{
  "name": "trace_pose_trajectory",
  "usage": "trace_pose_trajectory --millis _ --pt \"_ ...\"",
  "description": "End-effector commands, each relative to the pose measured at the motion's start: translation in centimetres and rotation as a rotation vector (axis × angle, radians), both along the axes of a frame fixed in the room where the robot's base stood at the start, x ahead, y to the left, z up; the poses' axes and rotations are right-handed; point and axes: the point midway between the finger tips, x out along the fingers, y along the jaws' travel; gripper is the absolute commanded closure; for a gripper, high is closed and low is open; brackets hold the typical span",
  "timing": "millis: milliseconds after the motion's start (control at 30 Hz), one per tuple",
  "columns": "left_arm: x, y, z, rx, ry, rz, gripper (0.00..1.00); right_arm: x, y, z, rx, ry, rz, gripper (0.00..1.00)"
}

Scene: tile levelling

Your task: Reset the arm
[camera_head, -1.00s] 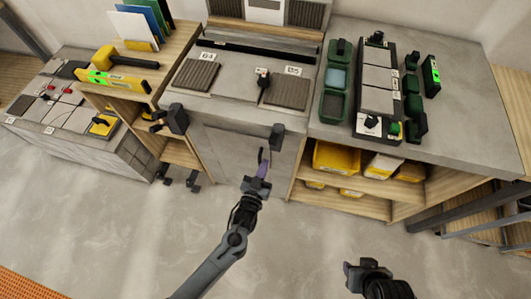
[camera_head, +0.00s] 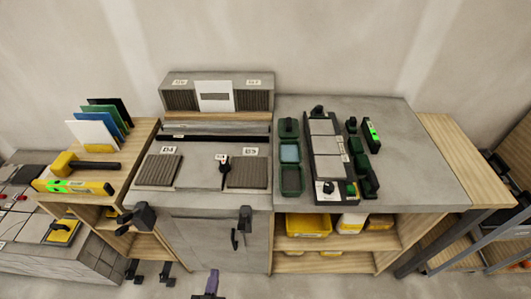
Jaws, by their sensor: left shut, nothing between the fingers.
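My left gripper (camera_head: 212,283) shows at the bottom edge of the head view, left of centre. Its purple fingertips point up and are shut with nothing between them. It hangs low in front of the grey cabinet (camera_head: 205,240), apart from it; most of its arm is cut off by the frame. My right gripper is out of the picture.
The middle worktop (camera_head: 200,186) holds two ribbed dark tiles, a small black-and-red tool and number labels. The right worktop (camera_head: 420,170) carries green trays and a black rack (camera_head: 328,160). A wooden stand (camera_head: 128,155) at left holds a yellow mallet (camera_head: 85,166) and a level (camera_head: 73,187).

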Motion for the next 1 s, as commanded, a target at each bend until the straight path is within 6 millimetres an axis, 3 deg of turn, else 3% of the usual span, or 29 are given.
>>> trace_pose_trajectory --millis 33,267,500,667,800,867,1000 --pt "-0.2 1.0 1.5 -0.003 0.052 0.001 1.00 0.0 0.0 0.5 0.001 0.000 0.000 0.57" --pt "-2.7 3.6 5.3 0.015 0.383 -0.039 1.00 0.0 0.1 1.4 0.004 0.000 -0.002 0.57" --pt "-7.7 5.2 8.3 0.087 0.724 -0.083 1.00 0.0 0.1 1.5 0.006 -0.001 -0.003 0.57" --pt "-11.2 5.7 9.0 0.131 0.919 -0.103 1.00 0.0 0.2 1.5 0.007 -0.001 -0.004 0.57" --pt "-14.9 6.1 7.8 0.166 1.124 -0.112 1.00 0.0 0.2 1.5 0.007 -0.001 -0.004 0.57" --pt "-14.8 6.0 10.7 0.164 1.119 -0.112 1.00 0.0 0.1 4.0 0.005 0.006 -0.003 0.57" --pt "-14.8 6.0 14.0 0.163 1.117 -0.112 1.00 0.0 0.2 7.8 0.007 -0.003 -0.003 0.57"
